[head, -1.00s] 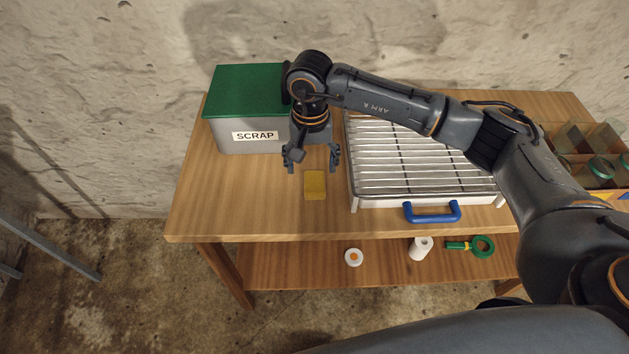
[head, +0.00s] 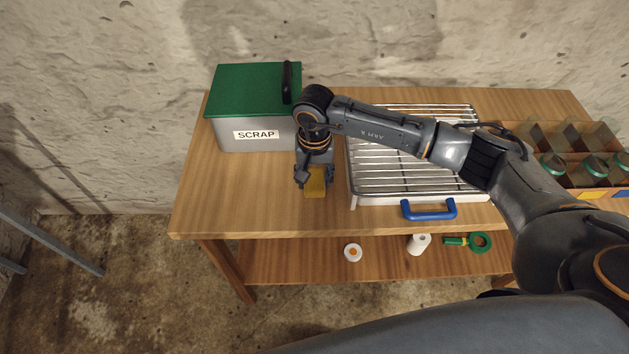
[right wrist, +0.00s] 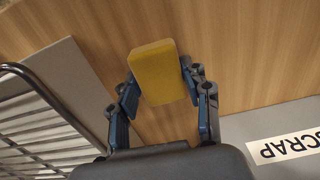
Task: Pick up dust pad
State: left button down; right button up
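The dust pad is a small yellow block (head: 315,187) lying on the wooden table in front of the scrap bin; it also shows in the right wrist view (right wrist: 157,72). My right gripper (head: 314,185) is low over it, pointing down, with one finger on each side of the pad. In the right wrist view my right gripper (right wrist: 160,86) has its fingers spread. The right-hand finger is very close to the pad's edge, and a small gap shows at the other. Whether either finger touches is unclear. My left gripper is not in view.
The grey scrap bin (head: 222,136) with a green lid stands behind left. A wire rack tray (head: 359,198) with a blue handle (head: 428,213) is close on the right. Jars in a divided crate (head: 578,178) stand far right. The table's left front (head: 230,210) is clear.

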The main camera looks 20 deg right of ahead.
jog(key=c, duration=0.4)
jog(key=shift+o, duration=0.2)
jog(key=shift+r+b, duration=0.45)
jog(key=shift+r, duration=0.1)
jog(key=s+a+r+b, duration=0.2)
jog(key=s+r+b, duration=0.2)
jog(key=s+r, duration=0.8)
jog(key=shift+s, duration=0.95)
